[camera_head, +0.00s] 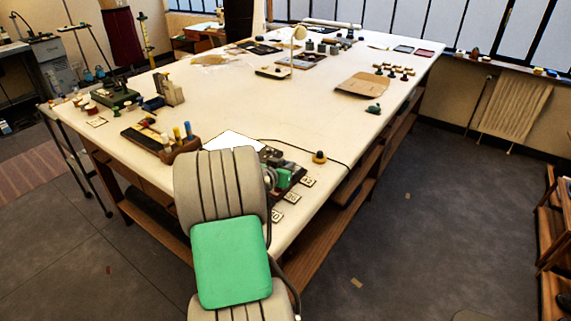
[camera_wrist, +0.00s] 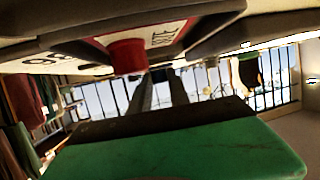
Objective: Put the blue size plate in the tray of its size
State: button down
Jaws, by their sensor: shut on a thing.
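In the wrist view, which looks upside down, my gripper (camera_wrist: 164,85) shows as two dark fingers close together. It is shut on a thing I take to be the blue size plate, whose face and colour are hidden. A red knob-like piece (camera_wrist: 128,55) and a red-edged white card (camera_wrist: 150,36) with lettering are close to the fingers. In the head view, small numbered cards (camera_head: 292,198) lie in a row along the near right table edge, beside a dark red stand with green parts (camera_head: 285,177). My arm covers the space left of them. I cannot make out which tray is which.
The long pale table (camera_head: 215,105) has a wide clear middle. A wooden block with coloured tubes (camera_head: 172,146) stands left of my arm. A brown board (camera_head: 362,85) lies farther back.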

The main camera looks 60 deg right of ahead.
jog(key=shift+f+b, duration=0.5)
jog(key=shift+a+f, duration=0.1)
jog(key=shift+f, duration=0.1)
